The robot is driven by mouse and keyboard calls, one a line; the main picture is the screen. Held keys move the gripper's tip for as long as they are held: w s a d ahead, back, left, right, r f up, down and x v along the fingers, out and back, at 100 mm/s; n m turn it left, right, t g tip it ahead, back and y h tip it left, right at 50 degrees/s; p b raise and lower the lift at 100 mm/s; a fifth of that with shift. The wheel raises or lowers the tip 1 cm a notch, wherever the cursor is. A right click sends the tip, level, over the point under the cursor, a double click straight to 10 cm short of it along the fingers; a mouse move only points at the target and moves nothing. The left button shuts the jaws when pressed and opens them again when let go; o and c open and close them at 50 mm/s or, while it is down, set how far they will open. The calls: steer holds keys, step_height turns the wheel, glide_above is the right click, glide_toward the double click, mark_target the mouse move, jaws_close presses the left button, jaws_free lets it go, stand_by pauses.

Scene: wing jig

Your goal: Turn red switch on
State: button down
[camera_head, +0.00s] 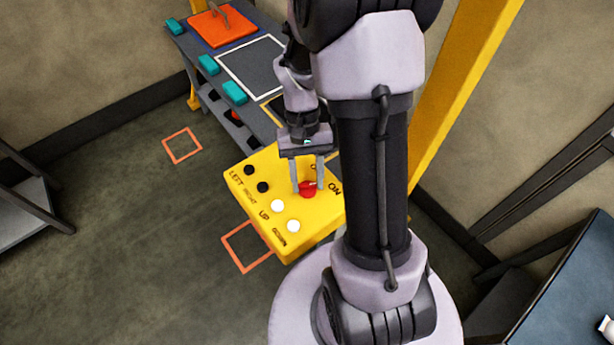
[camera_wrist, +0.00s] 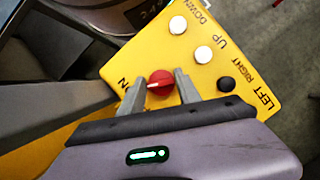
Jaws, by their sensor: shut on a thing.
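The red switch (camera_head: 307,188) is a round knob on the yellow control panel (camera_head: 325,218) in the head view. In the wrist view the red switch (camera_wrist: 161,82) shows a white pointer line, which points left toward the partly hidden ON label. My gripper (camera_head: 308,187) is over the panel, its two fingers on either side of the knob. In the wrist view my gripper (camera_wrist: 160,87) is shut on the red switch, with the fingers left and right of it.
The panel also has white buttons (camera_head: 278,206) marked UP and DOWN and black buttons (camera_head: 262,187) marked LEFT and RIGHT. A dark bench (camera_head: 255,62) with teal blocks (camera_head: 235,92) and an orange plate (camera_head: 222,27) stands behind. A yellow post (camera_head: 450,95) rises at right.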

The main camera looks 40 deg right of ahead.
steer(key=shift+m+t+y, duration=0.4)
steer(key=shift+m+y, duration=0.1)
steer(key=shift+m, duration=1)
steer(key=c, duration=0.8)
jaws_free()
steer(key=shift+c, duration=0.2)
steer(key=p+v, duration=0.5)
steer(key=v, duration=1.2)
steer(key=shift+d+r, duration=0.15)
steer(key=shift+d, duration=0.05)
steer(key=shift+w, duration=0.1)
